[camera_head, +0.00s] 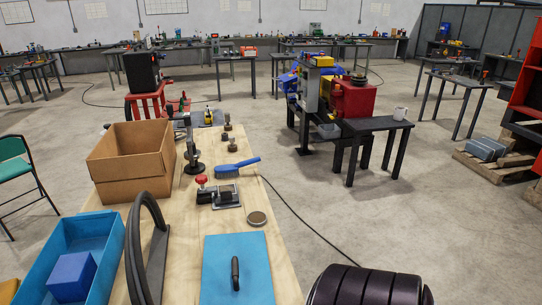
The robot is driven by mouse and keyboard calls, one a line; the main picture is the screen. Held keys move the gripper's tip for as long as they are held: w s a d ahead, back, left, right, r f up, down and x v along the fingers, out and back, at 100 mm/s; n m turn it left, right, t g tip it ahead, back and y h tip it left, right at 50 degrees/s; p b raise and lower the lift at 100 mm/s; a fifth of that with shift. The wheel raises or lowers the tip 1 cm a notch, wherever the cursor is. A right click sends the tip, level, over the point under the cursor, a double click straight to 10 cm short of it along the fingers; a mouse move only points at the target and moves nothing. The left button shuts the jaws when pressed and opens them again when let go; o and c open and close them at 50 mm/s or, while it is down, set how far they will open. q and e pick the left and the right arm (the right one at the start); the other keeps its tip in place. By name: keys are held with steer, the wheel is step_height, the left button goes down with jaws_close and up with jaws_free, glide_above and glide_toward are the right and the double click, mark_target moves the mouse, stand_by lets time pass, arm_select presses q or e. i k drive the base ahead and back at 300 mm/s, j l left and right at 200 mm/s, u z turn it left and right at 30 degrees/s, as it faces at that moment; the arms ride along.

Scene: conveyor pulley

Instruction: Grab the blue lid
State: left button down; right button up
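The blue lid (216,271) is a flat rectangular panel with a black bar handle (235,273) standing up from its middle. It lies on the wooden workbench (184,261) at the near edge of the view, and its lower end runs out of the picture. A blue open box (38,262) sits to its left with a blue block (71,276) inside. Neither of my grippers shows in the head view.
A black curved band (137,255) stands between box and lid. A cardboard box (131,170), a red-knobbed clamp (219,195), a blue-handled brush (236,166) and a round disc (257,218) lie beyond. A black ridged cylinder (368,287) is at lower right.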

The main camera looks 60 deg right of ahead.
mark_target(236, 270)
steer(key=z, duration=1.55)
steer(key=k+j+u, duration=0.1)
steer(key=j, duration=0.25)
steer(key=k+j+u, duration=0.1)
steer(key=k+j, duration=0.3)
steer(key=j, duration=0.3)
steer(key=k+j+u, duration=0.15)
steer(key=j, duration=0.25)
